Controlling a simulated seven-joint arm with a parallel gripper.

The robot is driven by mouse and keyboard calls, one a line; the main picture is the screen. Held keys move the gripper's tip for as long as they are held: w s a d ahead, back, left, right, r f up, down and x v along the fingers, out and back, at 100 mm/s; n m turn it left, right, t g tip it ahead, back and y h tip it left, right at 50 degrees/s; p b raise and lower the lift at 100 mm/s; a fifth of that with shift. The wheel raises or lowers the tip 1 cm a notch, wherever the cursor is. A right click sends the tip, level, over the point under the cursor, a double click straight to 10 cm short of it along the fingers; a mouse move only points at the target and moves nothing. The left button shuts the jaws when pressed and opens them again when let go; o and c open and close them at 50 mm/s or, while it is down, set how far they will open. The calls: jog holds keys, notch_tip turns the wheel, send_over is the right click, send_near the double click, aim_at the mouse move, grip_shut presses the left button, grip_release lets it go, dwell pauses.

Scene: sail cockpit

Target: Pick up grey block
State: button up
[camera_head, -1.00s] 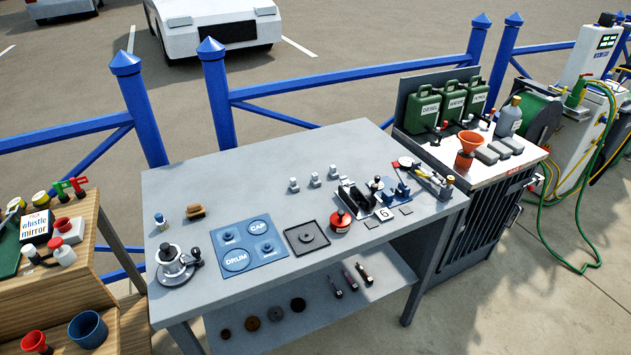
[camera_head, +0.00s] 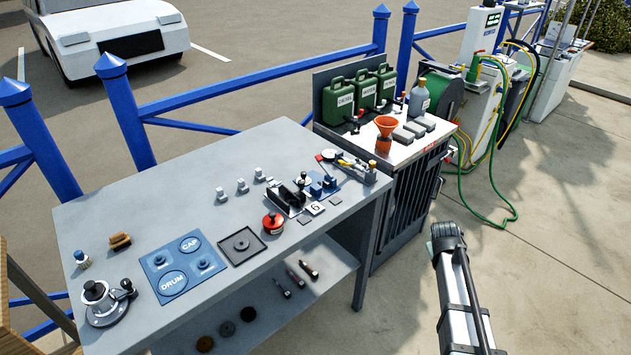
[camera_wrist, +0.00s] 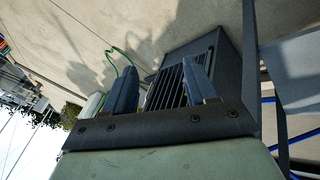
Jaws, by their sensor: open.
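Three flat grey blocks lie in a row on the white top of the cabinet, right of the orange funnel (camera_head: 386,135): a near-left grey block (camera_head: 402,136), a middle grey block (camera_head: 415,129) and a far-right grey block (camera_head: 427,123). I cannot tell which one the task means. My gripper (camera_wrist: 160,87) is open in the wrist view, its two dark fingers apart with nothing between them. The slatted cabinet front (camera_wrist: 178,85) shows behind the fingers. No grey block can be made out in the wrist view.
Green canisters (camera_head: 363,90) and a grey bottle (camera_head: 419,100) stand behind the blocks. The grey workbench (camera_head: 150,180) with small parts adjoins the cabinet on the left. A green hose (camera_head: 490,215) hangs to the right. Open pavement lies in front.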

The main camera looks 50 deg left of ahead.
jog(key=a+r+n+t+y, duration=0.3)
jog(key=a+r, duration=1.6)
jog(key=s+a+r+n+y, duration=0.1)
jog(key=s+a+r, duration=0.3)
jog(key=a+r, duration=0.35)
jog(key=s+a+r+n+y, duration=0.1)
jog(key=s+a+r+y, duration=0.1)
jog(key=s+a+r, duration=0.45)
jog(key=n+g+h, duration=0.2)
jog(key=n+g, duration=0.1)
jog(key=g, duration=0.6)
send_over(242, 181)
jog(key=d, duration=0.5)
notch_tip(242, 181, down, 5)
jog(key=x, duration=0.7)
jog(key=shift+s+a+f, duration=0.1)
jog(key=shift+a+f, duration=0.05)
jog(key=shift+f, duration=0.2)
jog(key=shift+x, duration=2.55)
